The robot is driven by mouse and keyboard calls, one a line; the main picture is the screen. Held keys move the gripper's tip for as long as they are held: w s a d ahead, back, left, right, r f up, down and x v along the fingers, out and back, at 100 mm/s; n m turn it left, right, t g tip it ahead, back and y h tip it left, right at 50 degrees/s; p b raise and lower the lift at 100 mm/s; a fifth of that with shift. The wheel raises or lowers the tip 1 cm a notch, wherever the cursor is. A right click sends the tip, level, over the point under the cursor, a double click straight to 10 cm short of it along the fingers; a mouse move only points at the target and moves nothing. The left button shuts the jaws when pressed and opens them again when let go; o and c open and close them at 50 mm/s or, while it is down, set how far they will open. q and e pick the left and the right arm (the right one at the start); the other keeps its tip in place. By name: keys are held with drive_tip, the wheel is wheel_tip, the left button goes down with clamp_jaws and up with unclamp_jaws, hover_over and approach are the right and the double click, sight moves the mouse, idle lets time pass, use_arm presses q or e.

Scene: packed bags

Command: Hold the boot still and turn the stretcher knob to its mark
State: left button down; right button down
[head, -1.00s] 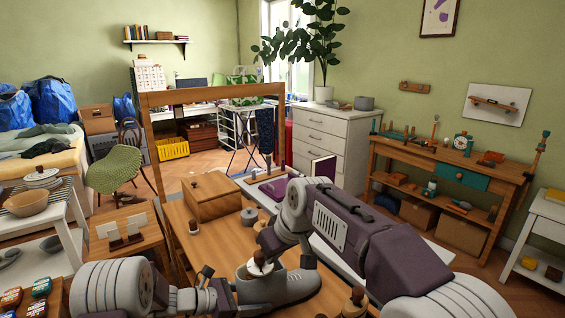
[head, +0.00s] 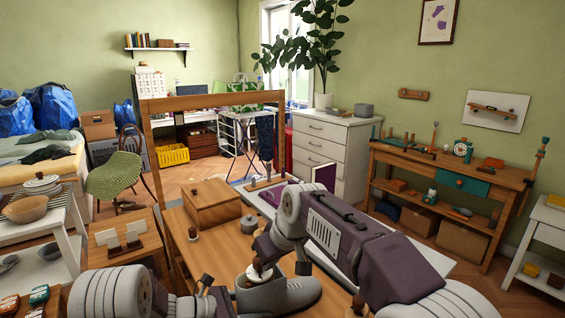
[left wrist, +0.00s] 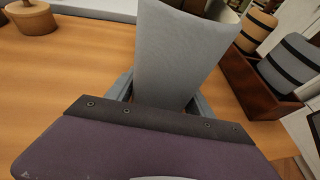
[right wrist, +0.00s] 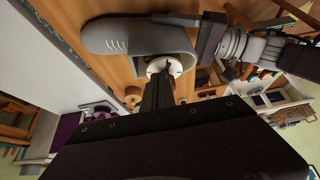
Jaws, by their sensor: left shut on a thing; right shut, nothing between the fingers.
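The grey boot (head: 285,294) stands on the wooden table; its open top also shows in the right wrist view (right wrist: 112,36). My left gripper (head: 234,292) is shut on the boot's grey upper (left wrist: 185,62), with a finger on either side. The stretcher knob sits on a white disc (right wrist: 157,67) at the boot's opening, and it shows small in the head view (head: 257,267). My right gripper (right wrist: 160,82) is shut and empty, with its fingertips at the disc; whether they touch the knob cannot be told. The fingers hide much of the disc, and its mark is unclear.
A wooden box (head: 211,203) and a grey roll (head: 249,221) stand behind the boot. A brush rack (left wrist: 265,95) is close beside the boot. A wooden frame (head: 215,103) rises at the back.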

drive_tip(key=shift+s+a, duration=0.2)
drive_tip(key=shift+a, duration=0.1)
idle(0.6)
drive_tip(key=shift+s+a, duration=0.2)
drive_tip(key=shift+a, duration=0.15)
idle(0.4)
wheel_tip(320, 180, up, 6)
drive_tip(key=shift+s, duration=0.4)
drive_tip(key=shift+d, duration=0.1)
